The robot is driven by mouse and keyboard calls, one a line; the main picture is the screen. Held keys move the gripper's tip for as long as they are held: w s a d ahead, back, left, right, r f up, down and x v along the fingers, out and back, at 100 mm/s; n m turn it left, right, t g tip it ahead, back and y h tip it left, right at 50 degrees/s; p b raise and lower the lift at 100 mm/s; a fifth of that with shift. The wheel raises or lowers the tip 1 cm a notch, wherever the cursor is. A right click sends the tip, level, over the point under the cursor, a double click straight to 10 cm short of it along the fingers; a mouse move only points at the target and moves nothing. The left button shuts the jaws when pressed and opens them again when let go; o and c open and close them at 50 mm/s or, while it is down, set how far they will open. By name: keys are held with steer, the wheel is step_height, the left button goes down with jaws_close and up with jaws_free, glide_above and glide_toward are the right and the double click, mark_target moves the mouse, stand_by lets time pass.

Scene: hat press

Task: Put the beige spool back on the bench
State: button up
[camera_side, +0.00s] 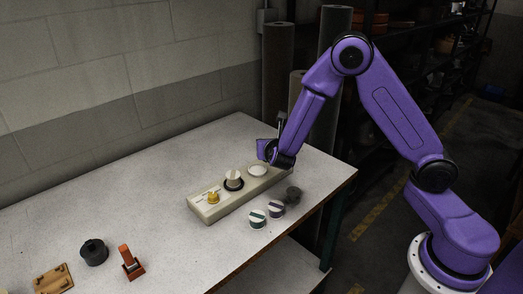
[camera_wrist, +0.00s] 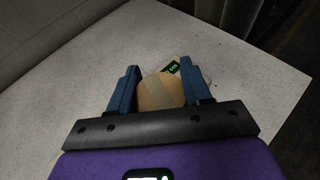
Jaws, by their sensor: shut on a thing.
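My gripper (camera_wrist: 161,88) is shut on the beige spool (camera_wrist: 150,97), a tan rounded thing with a paler band, which sits between the two blue fingers in the wrist view. In the side view my gripper (camera_side: 272,152) is low at the far end of a long beige block (camera_side: 215,208), and the spool is hidden there. The bench (camera_side: 120,205) has a pale speckled top. I cannot tell whether the spool touches the block or is clear of it.
The block carries a white disc (camera_side: 257,170), a pale cylinder in a dark ring (camera_side: 233,176) and a yellow knob (camera_side: 213,197). Small round pieces (camera_side: 257,219) lie in front. A dark cylinder (camera_side: 94,252), an orange-handled tool (camera_side: 130,262) and a brown board (camera_side: 53,281) stand front left. Bare bench lies between.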

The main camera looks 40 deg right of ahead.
steer(key=s+r, duration=0.3)
steer(key=s, duration=0.4)
steer(key=n+t+y, duration=0.2)
steer(key=n+y, duration=0.1)
glide_above(307, 186)
step_height(307, 186, down, 10)
steer(key=r, duration=0.1)
steer(key=shift+f, duration=4.05)
steer(key=shift+a, duration=0.1)
steer(key=o, duration=0.8)
steer(key=shift+f, duration=0.15)
